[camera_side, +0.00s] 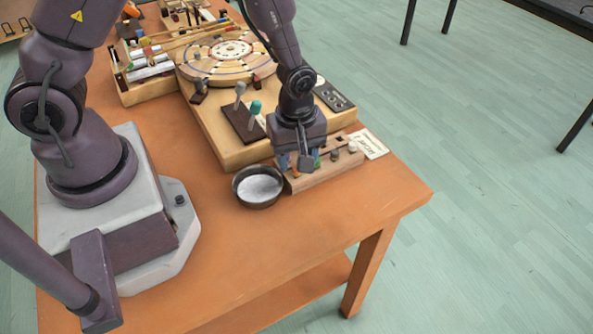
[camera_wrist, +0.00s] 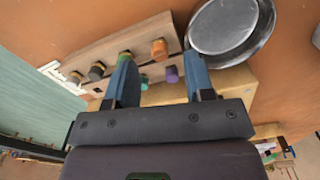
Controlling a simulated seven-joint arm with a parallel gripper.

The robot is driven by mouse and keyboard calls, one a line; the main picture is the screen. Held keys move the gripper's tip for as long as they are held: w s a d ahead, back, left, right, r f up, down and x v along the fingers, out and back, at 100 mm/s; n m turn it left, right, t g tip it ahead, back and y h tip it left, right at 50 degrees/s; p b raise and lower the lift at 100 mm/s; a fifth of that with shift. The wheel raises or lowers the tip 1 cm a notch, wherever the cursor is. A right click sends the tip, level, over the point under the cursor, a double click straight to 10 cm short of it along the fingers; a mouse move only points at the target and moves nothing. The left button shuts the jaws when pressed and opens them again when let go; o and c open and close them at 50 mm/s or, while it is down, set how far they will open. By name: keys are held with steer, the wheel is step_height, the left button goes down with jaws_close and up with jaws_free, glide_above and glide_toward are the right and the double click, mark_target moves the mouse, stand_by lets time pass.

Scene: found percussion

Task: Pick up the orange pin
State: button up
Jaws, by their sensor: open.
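The orange pin (camera_wrist: 159,48) stands in a wooden block (camera_wrist: 115,44) that holds several coloured pins. In the wrist view it shows between and just beyond the two blue fingertips of my gripper (camera_wrist: 158,58). The fingers are spread apart with nothing between them that I can see gripped. The left finger overlaps the green pin (camera_wrist: 126,56) in this view. In the side view my gripper (camera_side: 301,160) points down at the left part of the block (camera_side: 325,178), and the pins there are largely hidden behind it. I cannot tell whether a finger touches any pin.
A purple pin (camera_wrist: 171,74) sits close to the orange one. A dark round pan (camera_side: 258,187) stands just left of the block. A large wooden board (camera_side: 215,125) with upright pegs lies behind. A white card (camera_side: 369,143) lies right. The table's front is clear.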

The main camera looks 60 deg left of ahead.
mark_target(296, 175)
steer(key=shift+f, duration=1.25)
jaws_close()
steer(key=shift+r, duration=0.1)
